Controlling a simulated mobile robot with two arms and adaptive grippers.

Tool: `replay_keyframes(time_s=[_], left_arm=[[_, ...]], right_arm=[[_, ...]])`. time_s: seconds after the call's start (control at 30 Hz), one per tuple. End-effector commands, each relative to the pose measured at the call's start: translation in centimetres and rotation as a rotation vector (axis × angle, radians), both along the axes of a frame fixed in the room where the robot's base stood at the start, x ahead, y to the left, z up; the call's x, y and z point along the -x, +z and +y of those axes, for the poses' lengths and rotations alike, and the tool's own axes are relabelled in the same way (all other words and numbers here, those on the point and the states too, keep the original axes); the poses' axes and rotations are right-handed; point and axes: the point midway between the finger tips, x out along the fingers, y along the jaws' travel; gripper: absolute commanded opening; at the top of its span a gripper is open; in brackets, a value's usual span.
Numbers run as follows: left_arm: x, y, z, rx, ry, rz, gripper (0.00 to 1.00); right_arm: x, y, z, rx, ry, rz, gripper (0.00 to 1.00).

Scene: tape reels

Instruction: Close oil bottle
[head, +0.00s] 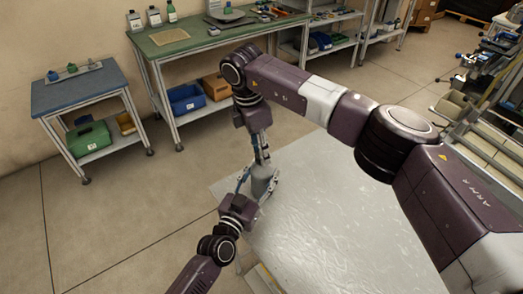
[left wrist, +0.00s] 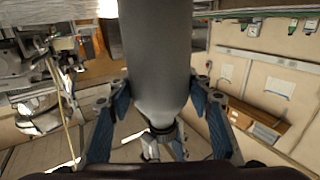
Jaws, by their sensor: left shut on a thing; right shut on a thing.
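The oil bottle (head: 264,181) is a grey cylinder with a tapering end, upright at the far left corner of the pale table. It also fills the middle of the left wrist view (left wrist: 158,60). My left gripper (head: 257,186) is shut around its body; its blue-padded fingers press both sides in the left wrist view (left wrist: 160,96). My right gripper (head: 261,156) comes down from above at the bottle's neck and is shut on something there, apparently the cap.
The pale table (head: 335,235) is bare in front and to the right. Behind stand a green workbench (head: 190,40) with bottles and a blue bin (head: 187,99) below, and a small blue-topped table (head: 80,88). My right arm crosses above the table.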

Motion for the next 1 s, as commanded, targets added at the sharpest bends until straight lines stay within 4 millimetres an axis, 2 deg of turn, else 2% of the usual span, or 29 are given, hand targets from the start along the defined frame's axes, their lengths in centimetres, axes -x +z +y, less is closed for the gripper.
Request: replay_keyframes(time_s=[0.3,0.5,0.63,0.9,0.93,1.0], left_arm=[[0.04,-0.06,-0.01,-0.001,0.000,0.001,0.00],[0.04,-0.06,-0.01,-0.001,0.000,0.001,0.00],[0.04,-0.07,-0.01,-0.001,0.000,0.001,0.00],[0.05,-0.08,-0.01,0.000,0.000,0.001,0.00],[0.05,-0.08,-0.01,0.000,0.000,0.001,0.00],[0.05,-0.08,-0.01,-0.001,-0.001,0.002,0.00]], right_arm=[[-0.33,0.04,-0.03,0.000,-0.792,-0.002,0.19],[-0.40,0.00,-0.13,0.000,-1.129,-0.002,0.19],[-0.41,-0.02,-0.14,0.000,-1.199,-0.003,0.19],[-0.43,-0.02,-0.16,0.000,-1.201,-0.003,0.19],[-0.41,-0.02,-0.16,0.000,-1.201,-0.003,0.30],[-0.42,-0.03,-0.16,0.000,-1.200,-0.003,0.38]])
